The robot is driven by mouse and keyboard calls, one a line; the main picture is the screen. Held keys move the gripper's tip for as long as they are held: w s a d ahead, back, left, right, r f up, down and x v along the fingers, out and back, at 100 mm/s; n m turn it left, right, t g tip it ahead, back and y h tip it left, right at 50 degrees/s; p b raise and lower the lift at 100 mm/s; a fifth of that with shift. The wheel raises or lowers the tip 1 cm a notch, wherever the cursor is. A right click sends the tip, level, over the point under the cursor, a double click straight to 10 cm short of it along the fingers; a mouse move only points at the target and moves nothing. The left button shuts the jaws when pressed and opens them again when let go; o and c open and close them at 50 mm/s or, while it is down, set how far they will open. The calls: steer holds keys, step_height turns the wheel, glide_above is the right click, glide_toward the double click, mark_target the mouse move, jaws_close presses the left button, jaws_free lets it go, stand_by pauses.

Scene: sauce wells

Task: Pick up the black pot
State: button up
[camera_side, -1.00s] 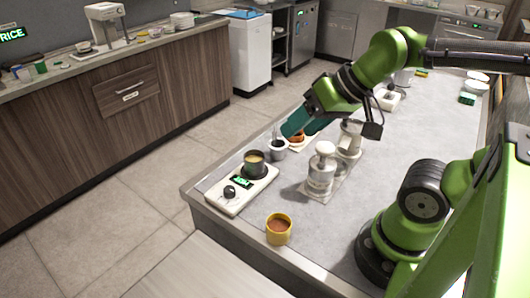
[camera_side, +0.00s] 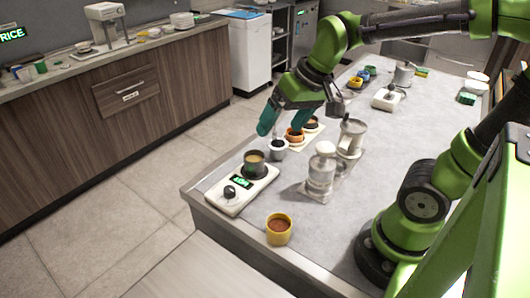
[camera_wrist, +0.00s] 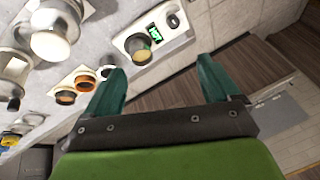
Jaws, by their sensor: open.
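The small black pot (camera_side: 254,164) stands upright on the black plate of a white hot-plate-like unit (camera_side: 225,203) with a green display and a black knob. Tan contents show inside it. In the wrist view the pot (camera_wrist: 137,45) is beyond the fingers, left of centre. My gripper (camera_side: 284,122) is above and behind the pot, near the table's left edge, apart from it. Its two teal fingers are spread with nothing between them, and this also shows in the wrist view (camera_wrist: 163,70).
A white cup (camera_side: 278,151) stands just behind the pot, with an orange bowl (camera_side: 294,136) beyond. A glass jar (camera_side: 321,181) and a metal pot (camera_side: 350,140) stand to the right. A yellow cup (camera_side: 278,232) is in front. The table's right side has free room.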

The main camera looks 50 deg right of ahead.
steer(key=w+d+f+n+g+h, duration=0.1)
steer(key=w+d+f+g, duration=0.1)
steer(key=w, duration=0.4)
steer(key=w+d+f+n+g, duration=0.2)
steer(key=w, duration=0.3)
glide_above(254, 160)
steer(key=s+a, duration=0.2)
steer(key=shift+n+g+h, duration=0.3)
steer(key=shift+n+g, duration=0.1)
steer(key=f, duration=0.9)
steer(key=shift+w+f, duration=0.2)
steer(key=shift+f, duration=2.95)
steer(key=c, duration=1.2)
